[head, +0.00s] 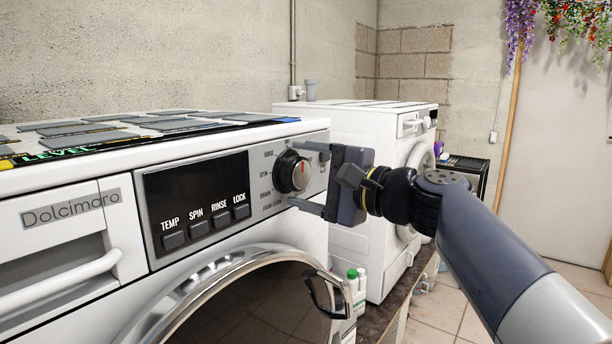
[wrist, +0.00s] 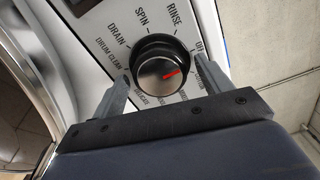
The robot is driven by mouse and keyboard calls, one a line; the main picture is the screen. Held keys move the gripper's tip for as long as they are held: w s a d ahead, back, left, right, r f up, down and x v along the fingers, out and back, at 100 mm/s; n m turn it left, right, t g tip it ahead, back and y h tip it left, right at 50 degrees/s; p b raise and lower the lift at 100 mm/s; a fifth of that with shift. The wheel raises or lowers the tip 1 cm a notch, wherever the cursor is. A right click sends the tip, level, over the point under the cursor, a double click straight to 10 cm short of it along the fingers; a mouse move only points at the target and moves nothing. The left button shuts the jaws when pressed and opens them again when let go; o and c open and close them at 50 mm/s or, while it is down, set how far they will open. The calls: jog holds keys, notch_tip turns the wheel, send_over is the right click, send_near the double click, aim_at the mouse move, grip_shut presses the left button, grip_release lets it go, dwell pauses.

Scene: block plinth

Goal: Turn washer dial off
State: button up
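The washer dial (head: 291,172) is a round black knob with a silver face and a red mark, on the grey panel of the white washer (head: 62,240). The dial also shows in the wrist view (wrist: 163,68), ringed by labels such as DRAIN, SPIN and RINSE. Its red mark points right and slightly up there, towards labels partly hidden by a finger. In the head view the mark points up. My gripper (head: 295,174) is open, one finger on either side of the dial, close to its rim. I cannot tell whether either finger touches it.
A black display (head: 196,200) with TEMP, SPIN, RINSE and LOCK buttons lies left of the dial. The round chrome door (head: 225,280) is below. A second white machine (head: 365,130) stands behind my gripper. Bottles with green caps (head: 357,275) stand beside the washer.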

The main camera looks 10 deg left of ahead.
jog(key=shift+d, duration=0.1)
jog(key=v, duration=1)
jog(key=shift+d, duration=0.3)
jog(key=shift+s+a, duration=0.1)
jog(key=x, duration=1)
jog(key=shift+a, duration=0.35)
jog(key=shift+d, duration=0.15)
